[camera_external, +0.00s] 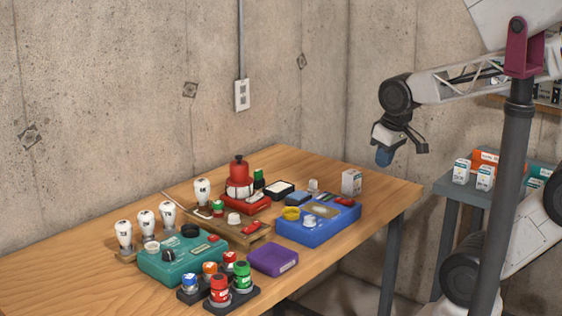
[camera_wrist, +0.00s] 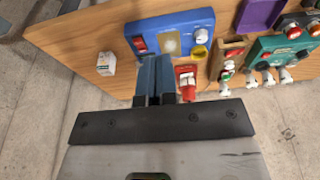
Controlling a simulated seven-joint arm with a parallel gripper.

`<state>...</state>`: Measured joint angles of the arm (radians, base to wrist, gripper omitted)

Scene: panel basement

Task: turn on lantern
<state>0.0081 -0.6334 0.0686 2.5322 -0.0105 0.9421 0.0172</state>
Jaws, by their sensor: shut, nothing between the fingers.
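The lantern (camera_external: 239,180), red with a pale middle band and a dark knob on top, stands upright at the back of the table in the external view. In the wrist view what looks like the lantern (camera_wrist: 187,82), red and white, is just right of my fingers. A red base part lies at its foot; I cannot make out a switch or whether it is lit. My gripper (camera_external: 384,157) hangs in the air off the table's right end, apart from the lantern. In the wrist view my gripper (camera_wrist: 154,76) has its blue fingers together, with nothing held.
A blue panel box (camera_external: 318,222), a teal box (camera_external: 184,257), a purple block (camera_external: 273,260) and several white bulbs (camera_external: 145,224) crowd the table (camera_external: 60,286). A small white carton (camera_external: 351,182) stands near the right edge. A grey side table (camera_external: 462,190) stands right.

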